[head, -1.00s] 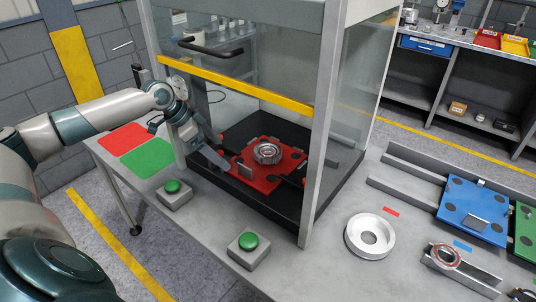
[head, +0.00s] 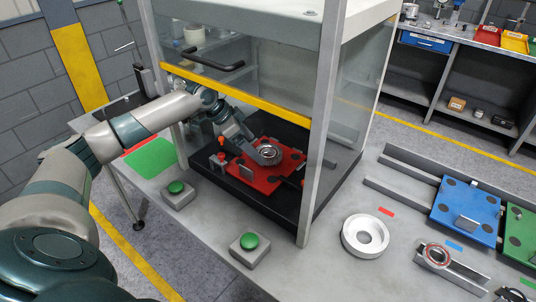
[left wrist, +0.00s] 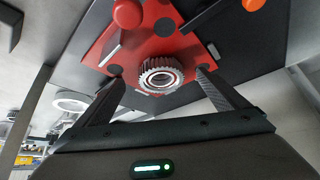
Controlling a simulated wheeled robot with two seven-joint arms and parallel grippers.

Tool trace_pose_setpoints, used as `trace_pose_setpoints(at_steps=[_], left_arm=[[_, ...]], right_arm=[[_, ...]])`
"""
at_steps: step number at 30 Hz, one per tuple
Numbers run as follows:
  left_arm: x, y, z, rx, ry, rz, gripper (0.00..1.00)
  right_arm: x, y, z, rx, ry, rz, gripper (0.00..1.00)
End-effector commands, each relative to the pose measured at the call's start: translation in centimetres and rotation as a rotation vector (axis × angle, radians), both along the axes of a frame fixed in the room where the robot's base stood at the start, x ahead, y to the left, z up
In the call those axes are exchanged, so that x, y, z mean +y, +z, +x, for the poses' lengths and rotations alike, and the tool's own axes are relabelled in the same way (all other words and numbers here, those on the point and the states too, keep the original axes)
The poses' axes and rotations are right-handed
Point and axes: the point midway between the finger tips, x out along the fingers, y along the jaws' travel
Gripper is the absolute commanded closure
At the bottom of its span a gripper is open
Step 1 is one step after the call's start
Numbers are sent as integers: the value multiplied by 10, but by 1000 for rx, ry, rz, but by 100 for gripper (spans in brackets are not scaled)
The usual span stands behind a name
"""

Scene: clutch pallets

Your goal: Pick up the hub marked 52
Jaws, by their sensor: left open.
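A toothed metal hub (head: 270,154) lies on the red pallet (head: 247,185) inside the guarded station. I cannot read a number on it. In the left wrist view the hub (left wrist: 161,76) appears between and beyond the two fingers, with its ring of teeth and round bore facing me. I cannot tell whether a finger touches the hub. My right gripper is not in view.
The guard's yellow edge (head: 235,92) and grey post (head: 318,150) frame the opening. Two green buttons (head: 249,241) stand in front. To the right are a pale metal ring (head: 365,236), a bearing in a holder (head: 437,254) and a blue pallet (head: 465,211).

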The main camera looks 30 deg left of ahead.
Motion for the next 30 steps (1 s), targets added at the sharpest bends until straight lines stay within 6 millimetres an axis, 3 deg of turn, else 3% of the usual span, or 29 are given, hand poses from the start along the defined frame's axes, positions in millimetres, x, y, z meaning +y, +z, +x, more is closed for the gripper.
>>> trace_pose_setpoints(at_steps=[12, 22, 30], left_arm=[[-8, 2, 9, 1, -1, -1, 7], [-22, -34, 27, 2, 1, -2, 7], [-24, -43, 30, 2, 0, 1, 7]], right_arm=[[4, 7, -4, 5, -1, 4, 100], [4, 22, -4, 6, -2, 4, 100], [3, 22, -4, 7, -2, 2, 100]])
